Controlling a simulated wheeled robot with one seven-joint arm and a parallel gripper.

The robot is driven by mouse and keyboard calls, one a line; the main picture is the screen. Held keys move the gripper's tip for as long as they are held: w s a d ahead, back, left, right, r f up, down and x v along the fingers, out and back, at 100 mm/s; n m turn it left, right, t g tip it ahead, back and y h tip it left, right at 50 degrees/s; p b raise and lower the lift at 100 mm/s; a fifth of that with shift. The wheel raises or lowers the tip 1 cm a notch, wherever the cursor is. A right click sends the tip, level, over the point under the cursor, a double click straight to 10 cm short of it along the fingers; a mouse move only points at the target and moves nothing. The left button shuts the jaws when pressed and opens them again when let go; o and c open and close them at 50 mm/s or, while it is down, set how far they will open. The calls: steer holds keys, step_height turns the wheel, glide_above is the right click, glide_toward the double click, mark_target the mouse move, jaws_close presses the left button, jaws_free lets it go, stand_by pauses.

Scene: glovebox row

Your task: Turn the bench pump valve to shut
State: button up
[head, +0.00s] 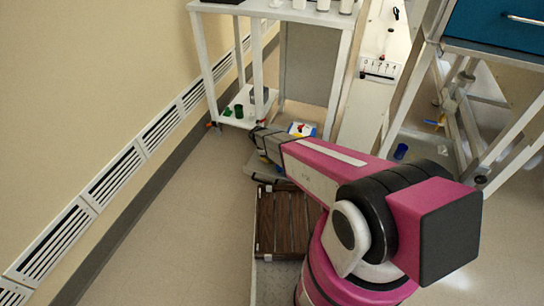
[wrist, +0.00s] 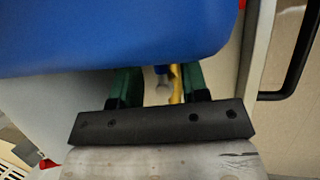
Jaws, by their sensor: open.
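In the wrist view my gripper (wrist: 158,76) is open, with its two green fingers apart. A large blue rounded body (wrist: 120,35) fills the top of that view and hides the fingertips. A narrow yellow piece (wrist: 175,84) shows between the fingers, nearer the right one, beside a small blue and grey piece (wrist: 161,80). I cannot tell whether the yellow piece is the pump valve, or whether a finger touches it. In the head view my arm hides the gripper; a small blue, white and red item (head: 302,130) shows just beyond the arm.
A white-framed bench (head: 345,60) stands ahead, with green items (head: 238,110) on its low shelf. A blue cabinet (head: 500,25) on a metal frame is at the right. A blue cup (head: 400,151) stands near that frame. The floor at left (head: 180,220) is clear beside the vented wall.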

steer(key=shift+d+f, duration=0.1)
steer(key=shift+f, duration=0.05)
jaws_close()
